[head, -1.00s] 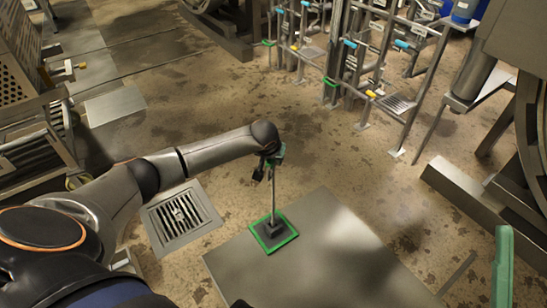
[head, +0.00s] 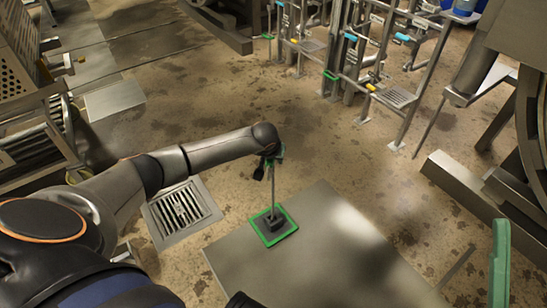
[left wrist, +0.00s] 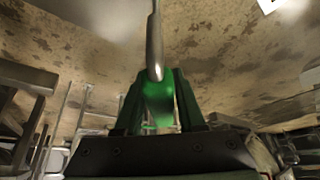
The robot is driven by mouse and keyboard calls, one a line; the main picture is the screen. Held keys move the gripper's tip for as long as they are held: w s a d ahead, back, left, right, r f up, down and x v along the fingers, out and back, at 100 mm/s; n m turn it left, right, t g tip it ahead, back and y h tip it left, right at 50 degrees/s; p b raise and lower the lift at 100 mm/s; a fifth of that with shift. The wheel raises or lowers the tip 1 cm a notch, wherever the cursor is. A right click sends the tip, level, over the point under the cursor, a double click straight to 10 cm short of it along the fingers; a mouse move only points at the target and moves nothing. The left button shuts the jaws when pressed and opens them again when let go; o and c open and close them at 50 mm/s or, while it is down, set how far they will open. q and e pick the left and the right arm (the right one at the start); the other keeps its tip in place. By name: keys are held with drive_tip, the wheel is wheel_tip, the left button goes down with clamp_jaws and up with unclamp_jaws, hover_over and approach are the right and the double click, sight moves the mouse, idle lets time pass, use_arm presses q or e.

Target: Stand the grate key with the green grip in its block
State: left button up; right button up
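The grate key has a green grip (left wrist: 158,100) and a thin grey shaft (head: 272,190). My left gripper (head: 271,158) is shut around the grip; the left wrist view (left wrist: 155,112) shows the green between its fingers. The key hangs nearly upright, shaft down. Its block (head: 275,222) is small and dark, inside a green square border (head: 290,235) on a grey plate. The shaft's lower end meets the block in the head view; I cannot tell whether it is inside or in front. My right gripper is not in view.
The grey plate (head: 330,260) is otherwise bare. A floor drain grate (head: 182,212) lies to its left. Metal racks (head: 385,80) stand at the back right, and a green bar (head: 500,260) rises at the right edge. Open, stained floor lies behind the plate.

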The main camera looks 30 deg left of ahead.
use_arm(q)
drive_tip(key=o, duration=0.3)
drive_tip(key=shift+s, duration=0.1)
drive_tip(key=p+v, duration=0.6)
drive_tip(key=v, duration=0.5)
drive_tip(key=shift+r, duration=0.3)
drive_tip(key=shift+s+d+r, duration=0.1)
drive_tip(key=shift+s+r, duration=0.2)
drive_tip(key=shift+r, duration=0.1)
